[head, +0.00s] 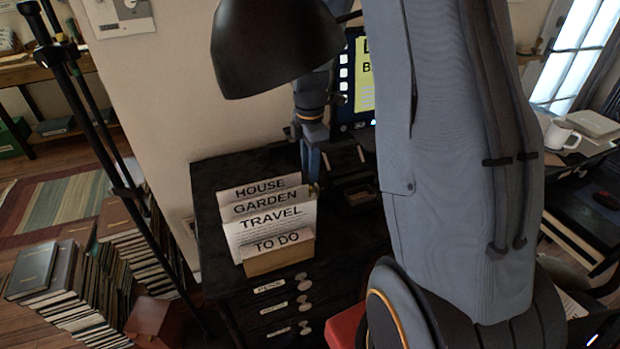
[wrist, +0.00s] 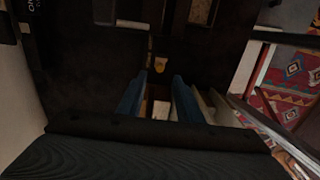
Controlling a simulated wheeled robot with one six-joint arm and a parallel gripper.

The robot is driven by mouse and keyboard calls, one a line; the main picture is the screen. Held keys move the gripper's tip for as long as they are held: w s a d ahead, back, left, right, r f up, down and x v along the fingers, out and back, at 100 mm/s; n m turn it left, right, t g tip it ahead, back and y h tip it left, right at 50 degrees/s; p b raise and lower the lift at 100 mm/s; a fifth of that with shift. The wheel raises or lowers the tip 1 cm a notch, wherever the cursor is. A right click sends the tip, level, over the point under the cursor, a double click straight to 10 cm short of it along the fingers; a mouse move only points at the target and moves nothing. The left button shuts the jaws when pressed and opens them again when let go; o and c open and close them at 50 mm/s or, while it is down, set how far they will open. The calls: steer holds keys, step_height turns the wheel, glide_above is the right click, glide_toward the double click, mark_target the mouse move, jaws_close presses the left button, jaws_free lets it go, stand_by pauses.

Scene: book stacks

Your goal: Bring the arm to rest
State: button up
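My gripper (head: 311,172) points down over the black cabinet (head: 215,175), behind the file cards, in the head view. Its two blue fingers also show in the wrist view (wrist: 160,80), apart with a gap between them, so it is open. I see nothing held between them. A small yellow item (wrist: 160,65) lies on the dark surface just beyond the fingertips. My upper arm fills the right middle of the head view and hides part of the cabinet.
Cards marked HOUSE, GARDEN, TRAVEL and TO DO (head: 272,222) stand close to my gripper. A black lamp shade (head: 272,45) hangs in front. Book stacks (head: 75,280) and a black stand (head: 100,120) are at left. A white mug (head: 562,138) is at right.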

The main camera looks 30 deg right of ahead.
steer(key=shift+r, duration=0.85)
steer(key=shift+f, duration=0.1)
